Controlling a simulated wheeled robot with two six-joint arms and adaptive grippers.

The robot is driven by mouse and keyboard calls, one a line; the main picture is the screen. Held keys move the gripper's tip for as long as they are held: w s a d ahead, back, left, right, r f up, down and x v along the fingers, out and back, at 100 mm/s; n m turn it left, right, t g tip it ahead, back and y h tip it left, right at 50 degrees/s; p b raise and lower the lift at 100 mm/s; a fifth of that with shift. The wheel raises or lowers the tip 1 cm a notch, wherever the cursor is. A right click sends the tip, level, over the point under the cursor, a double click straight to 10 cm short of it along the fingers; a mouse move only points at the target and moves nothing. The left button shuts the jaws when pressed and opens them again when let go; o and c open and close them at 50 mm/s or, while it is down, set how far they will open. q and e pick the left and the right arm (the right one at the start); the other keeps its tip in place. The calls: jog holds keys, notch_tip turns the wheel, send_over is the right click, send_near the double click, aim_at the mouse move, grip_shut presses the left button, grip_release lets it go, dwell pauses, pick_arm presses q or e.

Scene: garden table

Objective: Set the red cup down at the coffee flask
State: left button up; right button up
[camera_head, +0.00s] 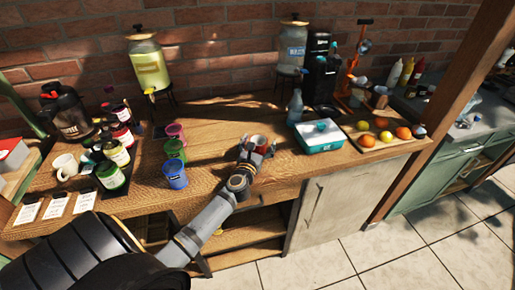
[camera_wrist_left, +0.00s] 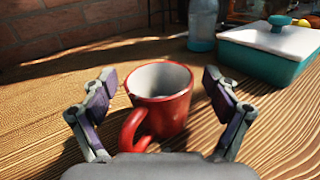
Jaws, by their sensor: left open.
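The red cup (camera_wrist_left: 170,105) stands upright on the wooden table in the left wrist view, its handle toward me and its white inside empty. In the head view the red cup (camera_head: 258,141) is partly hidden by my left gripper (camera_head: 257,151). My left gripper (camera_wrist_left: 158,100) is open, with one finger on each side of the cup and visible gaps between. The coffee flask (camera_head: 67,112), dark with a clear lower part, appears to be the pot at the far left of the table. A white mug (camera_head: 66,166) stands near it. My right gripper is not in view.
Pink, green and blue cups (camera_head: 173,175) stand left of my gripper. Several bottles (camera_head: 112,155) stand on a dark tray beside the flask. A teal box (camera_head: 319,136) and a bottle (camera_head: 295,107) are to the right. The table behind the red cup is clear.

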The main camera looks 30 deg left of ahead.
pick_arm(q)
jog(key=shift+s, duration=0.1)
jog(key=shift+c, duration=0.5)
jog(key=c, duration=1.4)
jog(key=shift+r+p, duration=4.25)
jog(key=shift+r, duration=9.85)
jog(key=s+d+f+m+h, duration=0.1)
jog(key=s+d+f, duration=0.3)
jog(key=d+f, duration=0.2)
jog(key=s+d+f+m+h+b, duration=0.1)
jog(key=s+d+f, duration=0.3)
jog(key=f, duration=0.7)
jog(key=s+d+f+m+h+b, duration=0.1)
jog(key=s+d+f+h, duration=0.2)
jog(key=d+f, duration=0.5)
jog(key=shift+s+d+f+m+t, duration=0.3)
jog(key=shift+s+f+t, duration=0.15)
jog(key=shift+f, duration=0.25)
